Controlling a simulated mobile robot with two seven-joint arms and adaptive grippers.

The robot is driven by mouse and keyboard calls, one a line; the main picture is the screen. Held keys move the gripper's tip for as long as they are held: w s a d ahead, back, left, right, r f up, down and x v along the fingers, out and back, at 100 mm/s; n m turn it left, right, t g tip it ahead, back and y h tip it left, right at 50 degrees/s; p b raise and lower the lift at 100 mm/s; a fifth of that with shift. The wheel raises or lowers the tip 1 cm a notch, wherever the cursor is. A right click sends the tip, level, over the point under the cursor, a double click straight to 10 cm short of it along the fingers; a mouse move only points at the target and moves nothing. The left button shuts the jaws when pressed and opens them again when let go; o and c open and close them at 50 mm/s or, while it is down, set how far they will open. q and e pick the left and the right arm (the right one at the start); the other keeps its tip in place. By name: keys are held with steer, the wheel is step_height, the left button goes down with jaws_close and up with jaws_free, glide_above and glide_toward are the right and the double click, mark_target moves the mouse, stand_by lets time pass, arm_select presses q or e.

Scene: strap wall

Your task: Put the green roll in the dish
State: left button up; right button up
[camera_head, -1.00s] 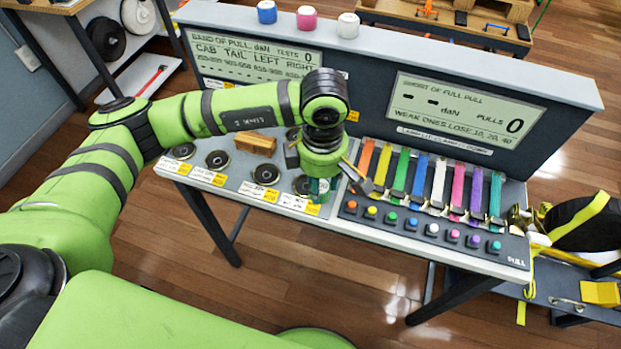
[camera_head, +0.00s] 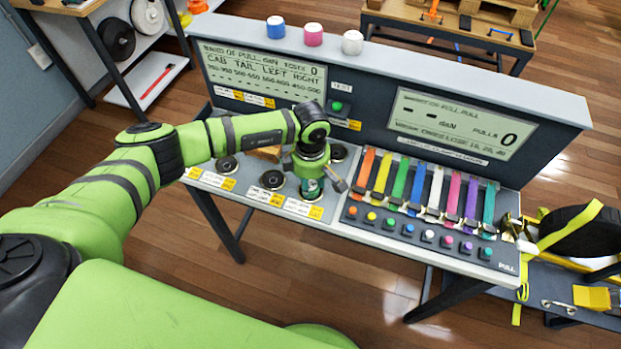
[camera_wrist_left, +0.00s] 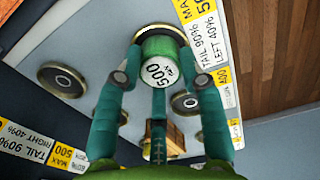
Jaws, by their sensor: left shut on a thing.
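The green roll (camera_head: 312,187), with a pale end marked 500, is in my left gripper (camera_head: 312,172). The wrist view shows the roll (camera_wrist_left: 158,49) between the fingers of my left gripper (camera_wrist_left: 160,80). The roll is upright over the front right dark round dish (camera_head: 301,194), whose rim shows behind it in the wrist view (camera_wrist_left: 180,33). I cannot tell whether the roll touches the dish bottom. My right gripper is not in view.
Other round dishes (camera_head: 272,180) and a wooden block (camera_head: 266,154) share the bench's left part. Coloured straps (camera_head: 410,180) and a button row (camera_head: 408,229) lie to the right. An upright display panel (camera_head: 365,110) closes off the back.

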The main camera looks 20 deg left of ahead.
mark_target(311, 184)
arm_select(q)
steer(key=shift+f, duration=0.1)
steer(key=o, duration=0.8)
steer(key=shift+f, duration=0.1)
steer(key=shift+c, duration=0.2)
steer(key=o, duration=0.4)
steer(key=shift+r, duration=0.4)
step_height(311, 184, up, 12)
steer(key=b, duration=0.3)
steer(key=shift+f, duration=0.15)
